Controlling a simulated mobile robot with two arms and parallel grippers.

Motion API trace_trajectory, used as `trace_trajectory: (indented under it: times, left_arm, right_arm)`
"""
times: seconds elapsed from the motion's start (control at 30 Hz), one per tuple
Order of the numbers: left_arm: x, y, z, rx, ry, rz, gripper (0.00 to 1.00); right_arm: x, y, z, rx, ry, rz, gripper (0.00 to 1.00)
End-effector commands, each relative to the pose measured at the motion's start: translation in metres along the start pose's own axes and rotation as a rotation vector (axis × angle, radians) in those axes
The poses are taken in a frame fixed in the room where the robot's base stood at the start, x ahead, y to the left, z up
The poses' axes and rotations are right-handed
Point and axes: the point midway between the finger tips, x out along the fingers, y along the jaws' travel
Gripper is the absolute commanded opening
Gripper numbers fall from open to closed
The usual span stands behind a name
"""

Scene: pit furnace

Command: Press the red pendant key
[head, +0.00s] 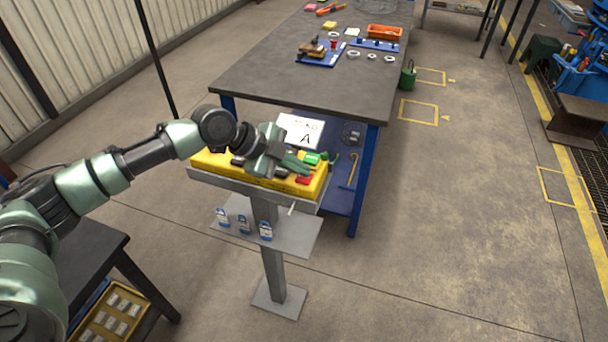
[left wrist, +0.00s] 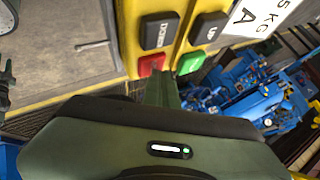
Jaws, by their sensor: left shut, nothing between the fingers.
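The yellow pendant (head: 213,160) lies on a grey pedestal stand. Its red key (head: 304,180) is at the right end, near the front edge, with a green key (head: 312,158) behind it. In the left wrist view the red key (left wrist: 151,64) is left of the green key (left wrist: 191,62), below black keys marked DOWN (left wrist: 159,31) and UP (left wrist: 208,28). My left gripper (head: 306,169) is shut and empty, its tip close to the red key. In the left wrist view the fingertips (left wrist: 166,76) show between the red and green keys. I cannot tell whether they touch.
A white sign (head: 299,130) marked A stands behind the pendant. A grey workbench (head: 290,75) with small parts and an orange bin (head: 384,32) is beyond it.

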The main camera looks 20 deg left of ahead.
Motion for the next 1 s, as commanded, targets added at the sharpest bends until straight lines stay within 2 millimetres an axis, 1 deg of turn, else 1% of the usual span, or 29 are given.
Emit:
trace_trajectory:
  times: [0.27,0.6,1.0]
  left_arm:
    - [0.0,0.001,0.0,-0.001,-0.001,0.003,0.0]
    - [-0.012,-0.008,-0.008,-0.001,-0.001,0.003,0.0]
    - [-0.013,-0.01,-0.01,-0.001,0.0,0.001,0.0]
  right_arm:
    - [-0.001,0.0,0.0,0.0,0.0,0.0,0.36]
    - [-0.015,0.0,-0.002,0.0,0.0,0.0,0.36]
    - [-0.017,0.0,-0.002,0.0,0.0,0.0,0.36]
